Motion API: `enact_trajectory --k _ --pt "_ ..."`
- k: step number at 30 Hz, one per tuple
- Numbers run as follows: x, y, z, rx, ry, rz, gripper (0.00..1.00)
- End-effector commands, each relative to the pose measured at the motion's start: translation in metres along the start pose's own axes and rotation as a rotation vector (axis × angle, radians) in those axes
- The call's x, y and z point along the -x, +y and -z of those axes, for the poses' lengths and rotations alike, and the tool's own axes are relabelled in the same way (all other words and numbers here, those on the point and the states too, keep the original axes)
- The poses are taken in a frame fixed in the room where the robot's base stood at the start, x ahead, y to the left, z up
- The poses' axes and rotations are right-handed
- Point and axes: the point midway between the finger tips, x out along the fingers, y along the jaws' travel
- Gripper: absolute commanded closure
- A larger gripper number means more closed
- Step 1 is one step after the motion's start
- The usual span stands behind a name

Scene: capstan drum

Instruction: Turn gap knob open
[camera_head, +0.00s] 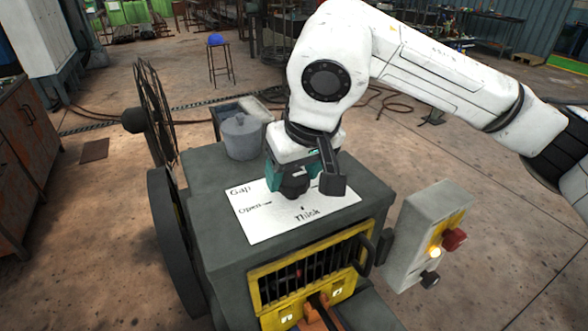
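A white label sheet (262,226) lies on top of the dark grey machine housing (208,175). It reads "Gap" at upper left, "Open" at left and "Thick" at the front, with a short line beside "Open" and a small mark above "Thick". My gripper (310,187) points down over the middle of the sheet, with its dark fingers low near the surface. The gap knob is not clearly distinguishable; the fingers and my wrist cover that spot. I cannot tell whether the fingers touch or grip the knob.
A grey lidded pot (243,137) stands behind the gripper. A spoked wheel (155,113) rises at left. A control box (425,235) with a red button and lit yellow lamp stands at right. A yellow-framed grille (310,275) is on the machine's front.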

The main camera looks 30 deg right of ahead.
Motion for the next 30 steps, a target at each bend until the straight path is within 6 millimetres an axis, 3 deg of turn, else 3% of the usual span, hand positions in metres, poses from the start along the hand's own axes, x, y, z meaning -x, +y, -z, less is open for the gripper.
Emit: enact_trajectory --k 10,20,30 --pt "0.0002 0.0 0.0001 0.0 0.0 0.0 0.7" --pt "-0.0014 -0.0001 -0.0003 -0.042 0.001 -0.02 0.7" --pt "-0.0032 -0.0016 -0.0003 -0.257 0.004 -0.112 0.7"
